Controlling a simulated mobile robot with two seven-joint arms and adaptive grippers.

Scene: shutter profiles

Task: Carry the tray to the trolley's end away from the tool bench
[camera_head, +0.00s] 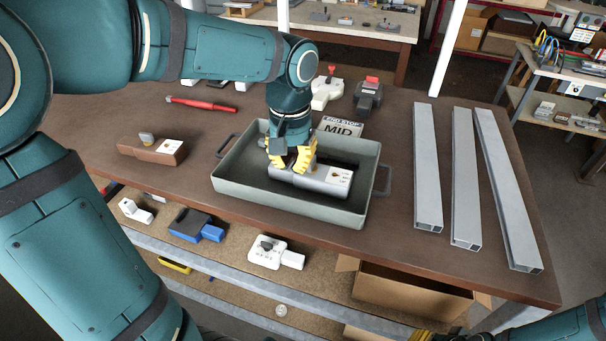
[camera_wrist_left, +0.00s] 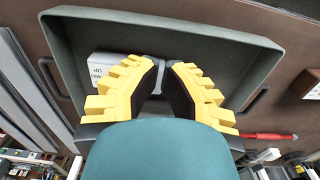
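The grey-green tray (camera_head: 235,194) has a handle at each end and lies on a brown worktop (camera_head: 390,180). It also shows in the left wrist view (camera_wrist_left: 225,38). A grey block (camera_head: 318,184) with a white label lies inside it; part of it shows in the left wrist view (camera_wrist_left: 120,66). My left gripper (camera_head: 290,163) reaches down into the tray. Its yellow fingers (camera_wrist_left: 164,66) close around a narrow light-grey part of the block; the exact contact is partly hidden.
Three long metal profiles (camera_head: 465,180) lie right of the tray. A brown block (camera_head: 152,150) and red pen-like tool (camera_head: 200,105) are at left. A bench with tools (camera_head: 575,75) is back right.

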